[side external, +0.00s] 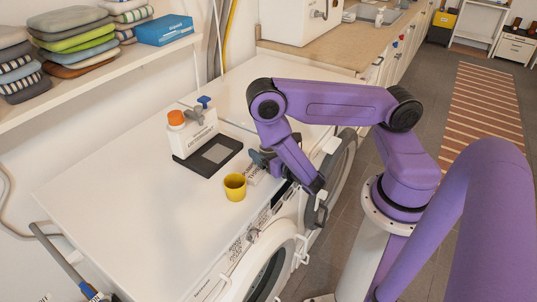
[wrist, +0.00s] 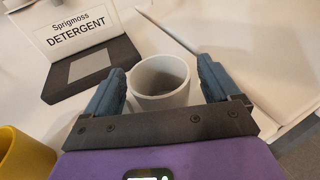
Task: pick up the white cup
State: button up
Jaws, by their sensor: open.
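The white cup (wrist: 160,80) stands upright with its open mouth toward the camera in the wrist view. My gripper (wrist: 161,70) is open, with one blue-grey finger on each side of the cup. A gap shows on the left; whether the right finger touches it I cannot tell. In the side external view my gripper (side external: 262,160) is low over the white machine top, near its front edge, and the cup cannot be made out there.
A yellow cup (side external: 235,187) stands close by, and shows at lower left in the wrist view (wrist: 22,155). Behind are a dark tray (side external: 230,145) and a detergent container (side external: 193,137) with an orange cap. The machine top (side external: 120,190) is clear at left.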

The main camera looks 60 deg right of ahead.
jog(key=c, duration=1)
jog(key=shift+r, duration=0.1)
jog(key=shift+c, duration=0.2)
